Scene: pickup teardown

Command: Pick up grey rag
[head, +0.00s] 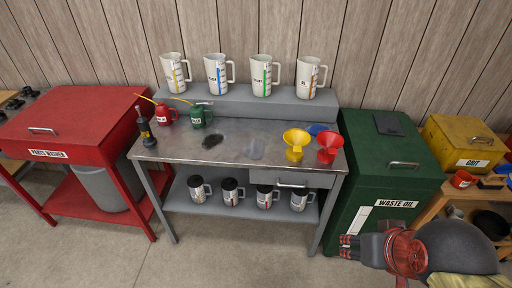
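A pale grey, flat patch (255,149), which may be the grey rag, lies on the metal workbench top (180,150) near its middle. It is too small and blurred to be sure it is cloth. A darker blotch (212,141) lies to its left; I cannot tell whether it is a stain or a cloth. My gripper (347,247) is at the lower right, in front of the green cabinet and apart from the bench top items. Its fingers point left, and I cannot make out whether they are open.
Yellow (296,144) and red (329,147) funnels stand right of the patch, a blue one behind. Red (166,115) and green (197,116) oil cans stand at the back left. Measuring jugs (217,75) line the raised shelf. A green waste oil cabinet (385,165) adjoins the bench.

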